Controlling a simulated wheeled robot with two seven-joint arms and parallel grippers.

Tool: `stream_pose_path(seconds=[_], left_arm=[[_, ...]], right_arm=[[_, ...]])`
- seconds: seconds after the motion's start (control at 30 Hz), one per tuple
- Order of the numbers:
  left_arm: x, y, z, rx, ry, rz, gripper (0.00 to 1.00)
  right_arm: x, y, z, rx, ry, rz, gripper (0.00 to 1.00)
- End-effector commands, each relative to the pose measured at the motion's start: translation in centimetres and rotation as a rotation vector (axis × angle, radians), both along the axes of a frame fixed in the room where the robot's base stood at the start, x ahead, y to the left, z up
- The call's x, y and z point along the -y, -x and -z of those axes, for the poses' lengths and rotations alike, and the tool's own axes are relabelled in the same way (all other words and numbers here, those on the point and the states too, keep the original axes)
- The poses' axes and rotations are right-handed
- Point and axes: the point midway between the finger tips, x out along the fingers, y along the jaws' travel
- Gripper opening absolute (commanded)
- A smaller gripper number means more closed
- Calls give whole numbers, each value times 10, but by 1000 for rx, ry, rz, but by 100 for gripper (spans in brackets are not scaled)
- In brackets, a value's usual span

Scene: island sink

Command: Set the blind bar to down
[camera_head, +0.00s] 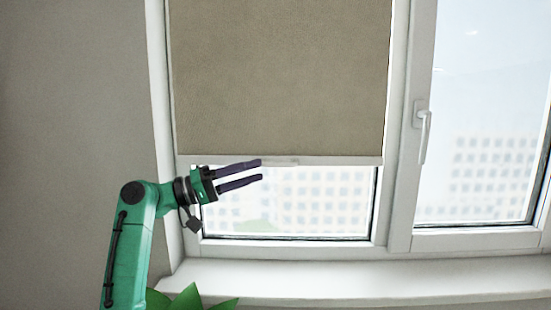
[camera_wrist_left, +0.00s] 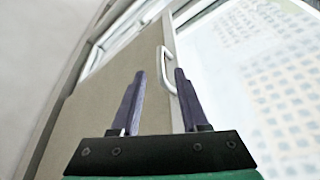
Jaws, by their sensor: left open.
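The tan roller blind (camera_head: 280,75) hangs over the upper part of the left window. Its white bottom bar (camera_head: 340,160) is partway down, with bare glass below it. A small pale handle (camera_head: 283,162) sits on the bar. My left gripper (camera_head: 261,169) is open, just left of this handle, with its dark fingers pointing right. In the left wrist view the white handle (camera_wrist_left: 167,70) shows ahead, between the tips of my open fingers (camera_wrist_left: 160,73) or just beyond them; contact cannot be told. The blind (camera_wrist_left: 120,80) also shows there. My right gripper is not in view.
A white window sill (camera_head: 350,282) runs below the frame. A window latch (camera_head: 423,130) is on the right-hand window. Green plant leaves (camera_head: 190,298) stand at the bottom, near my left arm. The space before the glass below the bar is clear.

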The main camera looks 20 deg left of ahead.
Motion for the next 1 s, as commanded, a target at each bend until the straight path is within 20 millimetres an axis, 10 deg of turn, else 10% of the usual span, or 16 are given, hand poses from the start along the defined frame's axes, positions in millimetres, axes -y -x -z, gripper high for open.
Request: stream_pose_path(seconds=[0.23,0.57,0.7,1.0], left_arm=[[45,-29,-15,-1,1,2,45],[53,-35,-13,-2,-1,-1,45],[53,-35,-13,-1,0,0,0],[53,-35,-13,-1,0,0,0]], right_arm=[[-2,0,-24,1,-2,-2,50],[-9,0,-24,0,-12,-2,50],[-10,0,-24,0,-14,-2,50],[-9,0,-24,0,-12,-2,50]])
